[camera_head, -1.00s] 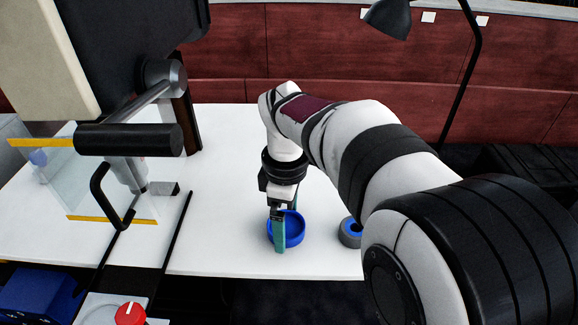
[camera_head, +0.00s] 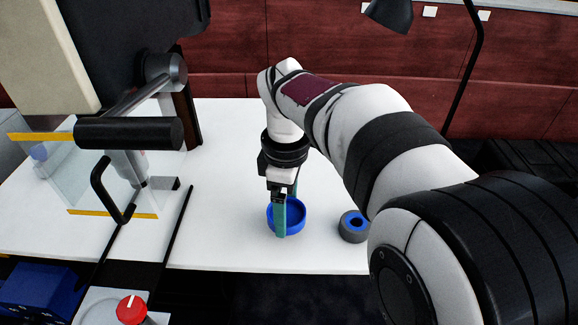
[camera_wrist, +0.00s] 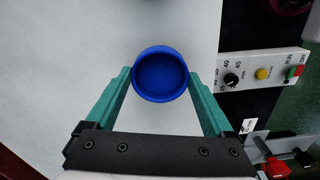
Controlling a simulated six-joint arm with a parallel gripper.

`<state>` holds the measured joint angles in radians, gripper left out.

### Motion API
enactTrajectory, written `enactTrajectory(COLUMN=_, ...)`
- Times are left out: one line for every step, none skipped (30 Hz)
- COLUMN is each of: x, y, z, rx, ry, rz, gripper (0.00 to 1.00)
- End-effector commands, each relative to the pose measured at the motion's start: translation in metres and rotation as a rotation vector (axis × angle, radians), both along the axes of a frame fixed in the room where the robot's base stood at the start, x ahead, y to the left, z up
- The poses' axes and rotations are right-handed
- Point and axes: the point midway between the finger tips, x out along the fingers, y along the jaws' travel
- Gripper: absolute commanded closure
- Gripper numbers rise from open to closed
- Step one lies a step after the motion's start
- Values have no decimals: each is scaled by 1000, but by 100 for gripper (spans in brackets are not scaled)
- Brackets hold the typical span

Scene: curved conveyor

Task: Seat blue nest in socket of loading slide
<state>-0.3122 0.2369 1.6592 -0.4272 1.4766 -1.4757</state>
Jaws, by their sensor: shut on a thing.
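The blue nest (camera_head: 273,224) is a shallow round blue cup. In the head view it is between the teal fingers of my gripper (camera_head: 287,214), over the white table near its front edge. In the wrist view the nest (camera_wrist: 160,75) sits between the two fingertips of my gripper (camera_wrist: 160,80), one at each side, its open top facing the camera. My gripper is shut on it. Whether it is clear of the table is hard to tell. The far finger is partly hidden by the cup. I cannot clearly make out the loading slide's socket.
A grey ring-shaped part with a blue centre (camera_head: 345,231) stands right of the nest. A press with a black-gripped lever (camera_head: 128,134) and a clear yellow-edged guard (camera_head: 85,185) is at left. Black rails (camera_head: 178,238) and a red knob (camera_head: 131,309) lie front left.

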Motion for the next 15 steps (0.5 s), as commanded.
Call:
enactTrajectory(x=1, y=0, z=9, rx=0, ry=-4, rz=1, gripper=71)
enactTrajectory(x=1, y=0, z=15, rx=0, ry=-3, rz=1, gripper=71)
enactTrajectory(x=1, y=-1, z=23, rx=1, ry=-4, rz=0, gripper=71)
enactTrajectory(x=-1, y=-10, z=26, rx=1, ry=-2, rz=-3, gripper=71)
enactTrajectory(x=-3, y=-16, z=30, rx=0, ry=-3, rz=-3, gripper=71)
enactTrajectory(x=-5, y=-25, z=35, rx=1, ry=-2, rz=-4, gripper=71)
enactTrajectory(x=-7, y=-32, z=40, rx=1, ry=-2, rz=-5, gripper=71)
enactTrajectory(x=-8, y=-39, z=44, rx=1, ry=-2, rz=-5, gripper=71)
enactTrajectory(x=-11, y=-48, z=50, rx=0, ry=-3, rz=-5, gripper=71)
enactTrajectory(x=-12, y=-56, z=54, rx=0, ry=-3, rz=-6, gripper=71)
enactTrajectory(x=-14, y=-63, z=58, rx=0, ry=-3, rz=-5, gripper=71)
enactTrajectory(x=-16, y=-72, z=64, rx=0, ry=-3, rz=-5, gripper=71)
enactTrajectory(x=-18, y=-79, z=68, rx=0, ry=-2, rz=-5, gripper=71)
enactTrajectory(x=-19, y=-85, z=72, rx=0, ry=-2, rz=-4, gripper=71)
enactTrajectory(x=-21, y=-92, z=76, rx=1, ry=-1, rz=-4, gripper=71)
